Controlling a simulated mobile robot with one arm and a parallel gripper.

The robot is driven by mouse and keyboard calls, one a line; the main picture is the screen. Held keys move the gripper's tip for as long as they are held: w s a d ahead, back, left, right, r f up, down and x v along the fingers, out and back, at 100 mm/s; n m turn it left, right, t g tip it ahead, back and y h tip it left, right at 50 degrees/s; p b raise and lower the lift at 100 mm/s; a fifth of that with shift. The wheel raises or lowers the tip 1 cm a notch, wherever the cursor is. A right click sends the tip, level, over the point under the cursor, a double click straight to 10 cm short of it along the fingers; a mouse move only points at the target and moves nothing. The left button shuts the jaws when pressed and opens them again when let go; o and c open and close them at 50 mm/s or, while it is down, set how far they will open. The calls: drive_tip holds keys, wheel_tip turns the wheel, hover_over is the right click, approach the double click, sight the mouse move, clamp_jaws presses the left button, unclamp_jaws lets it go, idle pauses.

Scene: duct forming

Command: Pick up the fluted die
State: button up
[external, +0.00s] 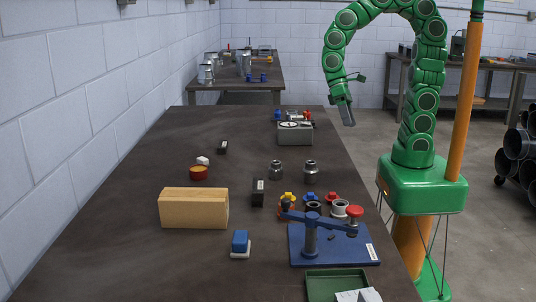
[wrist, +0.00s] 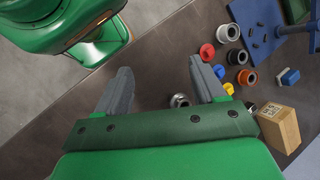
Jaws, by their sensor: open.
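Several small round parts stand beside the blue press: a copper-orange ring (external: 286,209), a dark ring (external: 313,206) and a white-grey ring (external: 340,207). The wrist view also shows the orange ring (wrist: 247,77), the dark ring (wrist: 237,57) and the pale ring (wrist: 228,33), right of my fingers. I cannot tell which part is the fluted die; any flutes are too small to see. My gripper (external: 346,113) is raised near the table's right edge, apart from these parts. In the wrist view my gripper (wrist: 162,82) is open and empty, with a metal canister visible beyond the fingers.
Yellow, blue and red knobs (external: 332,197) stand behind the rings. The press (external: 302,245) has a lever arm above its base. Two metal canisters (external: 310,172), a wooden block (external: 194,208) and a grey gauge box (external: 295,134) are also on the table. The left table area is mostly clear.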

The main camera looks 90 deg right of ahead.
drive_tip(key=w+a+f+m+y, duration=0.2)
drive_tip(key=w+m+y, duration=0.15)
drive_tip(key=w, duration=0.35)
drive_tip(key=m+t+y, duration=0.5)
drive_tip(key=m, duration=0.7)
approach(275, 165)
drive_tip(key=shift+x, duration=1.2)
drive_tip(key=shift+h, duration=0.25)
drive_tip(key=shift+x, duration=3.85)
drive_tip(key=shift+d, duration=0.1)
drive_tip(key=shift+f, duration=0.1)
clamp_jaws()
